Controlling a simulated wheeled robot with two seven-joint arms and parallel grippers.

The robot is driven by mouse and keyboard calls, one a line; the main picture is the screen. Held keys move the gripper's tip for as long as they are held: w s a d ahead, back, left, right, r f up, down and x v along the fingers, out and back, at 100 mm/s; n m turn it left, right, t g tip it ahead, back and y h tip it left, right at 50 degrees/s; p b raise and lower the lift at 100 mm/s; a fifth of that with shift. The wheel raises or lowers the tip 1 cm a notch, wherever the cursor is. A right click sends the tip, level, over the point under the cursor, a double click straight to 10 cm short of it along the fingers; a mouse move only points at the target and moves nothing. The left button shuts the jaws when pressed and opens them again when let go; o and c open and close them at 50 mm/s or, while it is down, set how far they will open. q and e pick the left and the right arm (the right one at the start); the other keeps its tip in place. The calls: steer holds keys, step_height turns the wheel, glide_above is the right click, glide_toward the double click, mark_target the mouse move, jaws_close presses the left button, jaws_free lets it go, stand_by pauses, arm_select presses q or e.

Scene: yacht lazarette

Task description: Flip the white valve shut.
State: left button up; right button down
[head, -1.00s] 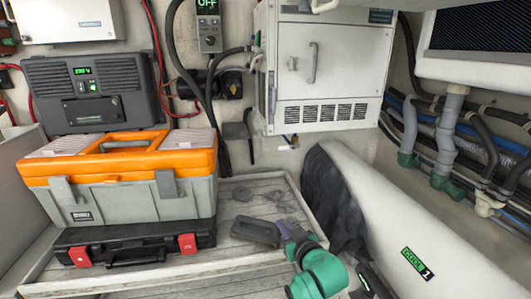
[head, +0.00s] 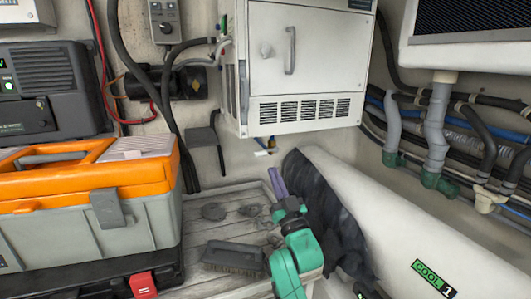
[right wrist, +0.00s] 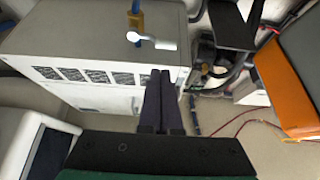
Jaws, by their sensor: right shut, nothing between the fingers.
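The white valve (head: 262,153) is a small white lever on a brass-coloured body, below the bottom edge of the white cabinet in the head view. In the right wrist view the white lever (right wrist: 152,41) lies crosswise to the blue pipe end, above my fingertips in the picture. My right gripper (head: 275,178) points up towards the valve, its dark fingers shut and empty. It also shows in the right wrist view (right wrist: 160,76), apart from the lever. My left gripper is not in view.
The white cabinet (head: 305,65) hangs above. An orange-and-grey toolbox (head: 130,215) stands at left, beside a brush (head: 233,257) on the wooden top (head: 200,235). Hoses run along both sides.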

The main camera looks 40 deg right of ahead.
mark_target(265, 151)
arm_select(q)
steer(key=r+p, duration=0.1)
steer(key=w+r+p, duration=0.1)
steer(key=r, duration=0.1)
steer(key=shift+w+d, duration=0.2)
arm_select(e)
steer(key=x, duration=0.8)
steer(key=shift+w, duration=0.2)
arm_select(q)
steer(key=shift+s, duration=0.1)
arm_select(e)
steer(key=shift+d, duration=0.1)
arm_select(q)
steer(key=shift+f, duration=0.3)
arm_select(e)
steer(key=shift+f+n+y, duration=0.15)
steer(key=shift+n+y, duration=0.45)
steer(key=shift+n, duration=0.2)
